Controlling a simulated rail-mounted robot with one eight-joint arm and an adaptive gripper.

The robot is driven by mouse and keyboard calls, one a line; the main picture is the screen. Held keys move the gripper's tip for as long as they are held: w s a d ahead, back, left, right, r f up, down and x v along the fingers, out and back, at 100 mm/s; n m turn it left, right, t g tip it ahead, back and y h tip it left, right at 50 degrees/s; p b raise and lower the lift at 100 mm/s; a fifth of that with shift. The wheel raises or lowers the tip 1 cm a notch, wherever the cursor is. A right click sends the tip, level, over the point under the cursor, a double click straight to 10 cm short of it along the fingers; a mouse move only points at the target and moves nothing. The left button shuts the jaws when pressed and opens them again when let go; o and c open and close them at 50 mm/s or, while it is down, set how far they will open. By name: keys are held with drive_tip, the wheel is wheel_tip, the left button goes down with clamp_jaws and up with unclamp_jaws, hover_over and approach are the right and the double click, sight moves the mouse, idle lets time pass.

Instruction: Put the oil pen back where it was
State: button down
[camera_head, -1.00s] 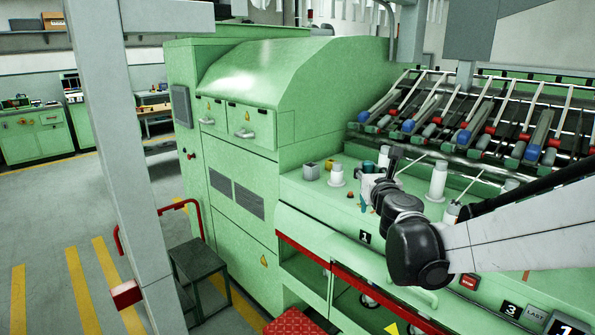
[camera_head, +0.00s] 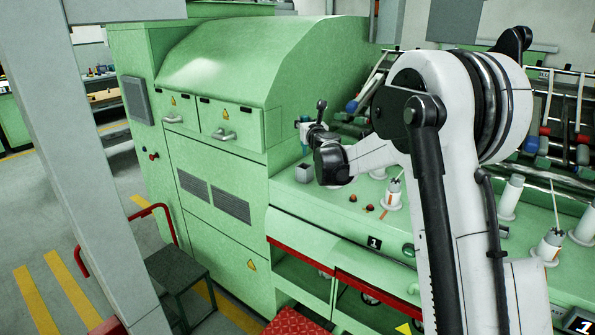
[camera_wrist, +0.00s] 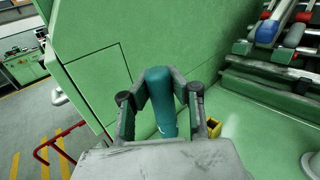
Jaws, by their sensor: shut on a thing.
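The oil pen (camera_wrist: 161,100) is a teal, round-ended cylinder, upright between the two grey fingers of my gripper (camera_wrist: 159,93) in the wrist view. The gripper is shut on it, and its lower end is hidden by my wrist. In the head view my gripper (camera_head: 308,130) is small and partly hidden by my own wrist, in front of the green machine's side, above the left end of its worktop. A small yellow open-topped box (camera_wrist: 214,128) shows just right of the gripper in the wrist view. I cannot tell which spot the pen came from.
A small grey box (camera_head: 304,173) stands on the green worktop (camera_head: 320,212), below the gripper. White spools (camera_head: 393,194) stand further right. The tall green machine body (camera_head: 215,95) closes off the left. A red rail (camera_head: 150,212) and dark steps (camera_head: 180,275) stand on the floor.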

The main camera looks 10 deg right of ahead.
sight(305, 149)
wheel_tip(305, 149, down, 10)
drive_tip(key=shift+r+p, duration=0.15)
drive_tip(key=shift+p, duration=0.6)
drive_tip(key=shift+f, duration=0.2)
drive_tip(key=c, duration=1.7)
unclamp_jaws()
drive_tip(key=shift+c, duration=0.2)
drive_tip(key=shift+r, duration=0.1)
